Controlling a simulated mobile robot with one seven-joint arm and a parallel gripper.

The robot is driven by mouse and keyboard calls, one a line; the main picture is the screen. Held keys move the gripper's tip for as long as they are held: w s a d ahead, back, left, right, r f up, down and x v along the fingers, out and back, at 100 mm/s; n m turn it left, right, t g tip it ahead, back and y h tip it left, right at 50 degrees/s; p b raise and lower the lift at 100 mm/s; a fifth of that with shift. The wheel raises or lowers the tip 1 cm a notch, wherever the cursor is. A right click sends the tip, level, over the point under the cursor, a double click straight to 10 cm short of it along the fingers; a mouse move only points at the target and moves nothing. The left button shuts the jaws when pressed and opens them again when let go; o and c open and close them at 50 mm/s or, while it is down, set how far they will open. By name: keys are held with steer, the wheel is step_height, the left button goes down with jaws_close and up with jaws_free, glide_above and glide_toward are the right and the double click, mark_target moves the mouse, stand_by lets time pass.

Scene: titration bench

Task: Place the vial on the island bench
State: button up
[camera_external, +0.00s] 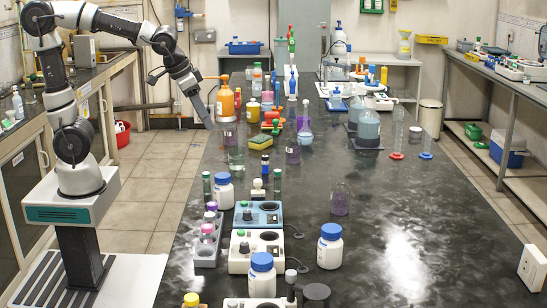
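My gripper (207,122) points down and to the right over the left edge of the dark island bench (400,265). Its fingers look close together, but they are too small to show whether they are open or hold anything. Several small vial-like tubes stand on the bench nearer the camera: a green-capped one (206,186), another green-capped one (277,183) and a dark one with a blue top (264,166). I cannot tell which one is the task's vial. All of these stand apart from my gripper.
A clear beaker (236,157), an orange bottle (226,102) and a yellow-green sponge (261,142) are near my gripper. White blue-capped bottles (330,246) and a grey rack (207,245) stand nearer the camera. The bench's right front is largely clear.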

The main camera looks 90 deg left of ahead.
steer(key=s+d+m+h, duration=0.1)
steer(key=s+d+m, duration=0.1)
steer(key=s+d, duration=0.2)
steer(key=s+d+m+t+h, duration=0.1)
steer(key=s+d, duration=0.3)
steer(key=s, duration=0.4)
steer(key=shift+s+d+r+m, duration=0.15)
steer(key=shift+s+d+m, duration=0.05)
steer(key=shift+s+m, duration=0.25)
steer(key=shift+r, duration=0.1)
step_height(320, 180, up, 12)
steer(key=p, duration=1.2)
